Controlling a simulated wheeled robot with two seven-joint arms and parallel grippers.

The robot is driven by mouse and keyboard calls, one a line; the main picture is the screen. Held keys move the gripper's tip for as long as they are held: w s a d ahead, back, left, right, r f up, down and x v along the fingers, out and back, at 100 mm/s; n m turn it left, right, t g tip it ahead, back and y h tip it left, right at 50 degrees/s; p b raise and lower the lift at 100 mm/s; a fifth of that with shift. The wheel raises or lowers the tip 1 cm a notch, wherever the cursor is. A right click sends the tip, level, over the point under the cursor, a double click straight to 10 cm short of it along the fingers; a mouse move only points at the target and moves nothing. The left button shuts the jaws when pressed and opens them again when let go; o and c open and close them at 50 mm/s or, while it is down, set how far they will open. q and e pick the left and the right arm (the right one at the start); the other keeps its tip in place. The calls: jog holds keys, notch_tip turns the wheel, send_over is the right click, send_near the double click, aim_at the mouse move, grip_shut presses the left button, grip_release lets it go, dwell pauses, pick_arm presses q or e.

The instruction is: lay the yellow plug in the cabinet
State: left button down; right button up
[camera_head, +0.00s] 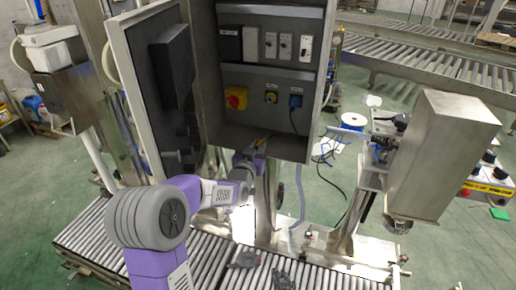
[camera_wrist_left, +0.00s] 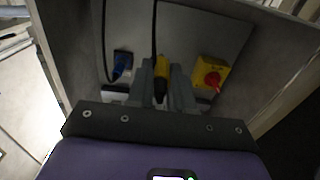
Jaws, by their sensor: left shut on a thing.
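The open grey cabinet (camera_head: 212,65) stands upright in the middle of the head view, with its door swung to the left. My left gripper (camera_head: 258,146) reaches up to the cabinet's lower front edge. In the left wrist view its two grey fingers (camera_wrist_left: 161,90) are shut on the yellow plug (camera_wrist_left: 161,76), which has a dark cable running from it. The plug shows only as a small yellow bit (camera_head: 262,141) in the head view. Whether it touches the cabinet floor cannot be told. My right gripper is not in view.
Inside the cabinet are a yellow box with a red knob (camera_head: 236,98), a blue plug (camera_head: 295,102) with a cable, and a row of switches (camera_head: 285,46). A roller conveyor (camera_head: 205,245) lies below. A steel box (camera_head: 442,150) stands at the right.

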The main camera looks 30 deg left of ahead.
aim_at(268, 147)
pick_arm(q)
jog(key=shift+b, duration=0.35)
jog(key=shift+w+f, duration=0.15)
jog(key=w+f+b, duration=0.1)
jog(key=w, duration=0.1)
jog(key=w+a+f+b, duration=0.1)
jog(key=w, duration=0.1)
jog(key=w+f+b, duration=0.1)
jog(key=w+b, duration=0.1)
jog(key=shift+w+a+f, duration=0.2)
jog(key=shift+a+f, duration=0.05)
jog(key=shift+f, duration=0.15)
jog(key=shift+f+x, duration=0.25)
jog(key=shift+x, duration=1)
jog(key=shift+f+x, duration=0.25)
jog(key=shift+x, duration=1)
jog(key=c, duration=0.9)
grip_release()
jog(key=shift+c, duration=0.2)
